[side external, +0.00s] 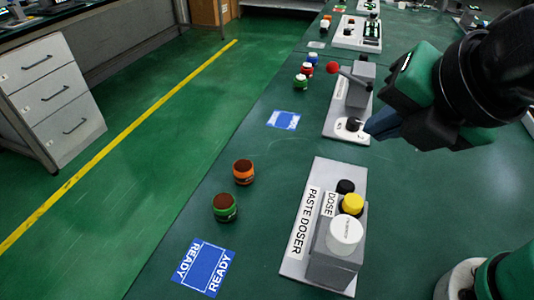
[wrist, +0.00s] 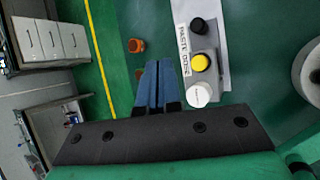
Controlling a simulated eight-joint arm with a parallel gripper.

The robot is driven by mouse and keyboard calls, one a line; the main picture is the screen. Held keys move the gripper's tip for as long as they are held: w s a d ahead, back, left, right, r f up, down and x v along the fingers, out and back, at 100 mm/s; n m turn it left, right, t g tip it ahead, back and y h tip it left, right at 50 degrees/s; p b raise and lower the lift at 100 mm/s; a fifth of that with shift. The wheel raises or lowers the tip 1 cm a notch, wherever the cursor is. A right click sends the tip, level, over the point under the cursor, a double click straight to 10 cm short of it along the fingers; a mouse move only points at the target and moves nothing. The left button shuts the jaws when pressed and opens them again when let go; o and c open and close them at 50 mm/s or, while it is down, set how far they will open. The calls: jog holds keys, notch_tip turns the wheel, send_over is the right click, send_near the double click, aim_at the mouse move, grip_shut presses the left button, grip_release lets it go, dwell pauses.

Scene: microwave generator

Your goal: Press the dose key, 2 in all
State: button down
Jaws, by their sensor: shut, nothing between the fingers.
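The paste doser (side external: 296,240) is a grey box on a pale plate, labelled PASTE DOSER and DOSE. It carries a black knob (side external: 345,186), a yellow button (side external: 352,203) and a large white round cap (side external: 345,232). The DOSE label lies beside the yellow button; which part is the dose key is not fully clear. In the wrist view the yellow button (wrist: 200,62) and white cap (wrist: 199,95) are right of my blue fingers. My gripper (side external: 369,128) is shut and empty, raised above the bench and apart from the doser.
An orange jar (side external: 243,171) and a green jar (side external: 225,207), both with brown tops, stand left of the doser. A blue READY mat (side external: 203,268) lies in front. Another device (side external: 350,126) with a red-balled lever stands farther back.

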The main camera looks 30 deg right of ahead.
aim_at(355, 204)
jog(key=shift+f, duration=0.15)
jog(key=shift+f, duration=4.25)
jog(key=shift+f, duration=0.1)
jog(key=shift+f, duration=0.35)
jog(key=shift+f, duration=0.5)
jog(key=shift+r, duration=0.95)
jog(key=shift+r, duration=2.5)
